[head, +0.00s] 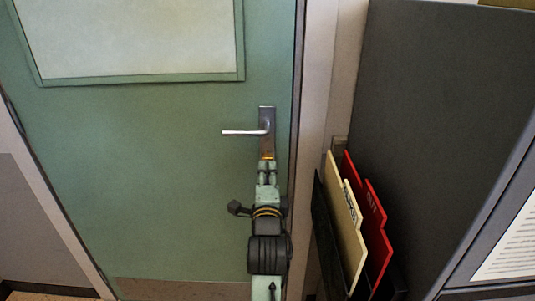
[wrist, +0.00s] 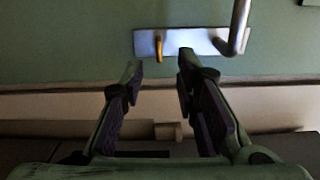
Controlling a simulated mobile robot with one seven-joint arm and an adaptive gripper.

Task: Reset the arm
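My gripper (wrist: 160,66) is open and empty in the wrist view, its two fingers apart. In the head view my gripper (head: 267,172) is just below the door handle's plate. The green door (head: 150,180) looks shut. Its metal lever handle (head: 243,132) points left in the head view and lies level; the lever (wrist: 239,28) also shows at the upper right of the wrist view. The handle plate (wrist: 200,41) bears a small orange-yellow piece (wrist: 158,46), which lies beyond the gap between the fingertips. I cannot tell whether the fingers touch anything.
A dark partition (head: 430,120) stands to the right of the door. A black file holder (head: 326,235) with cream folders (head: 343,225) and red folders (head: 376,220) is close to the right of my arm. The door's left half is clear of objects.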

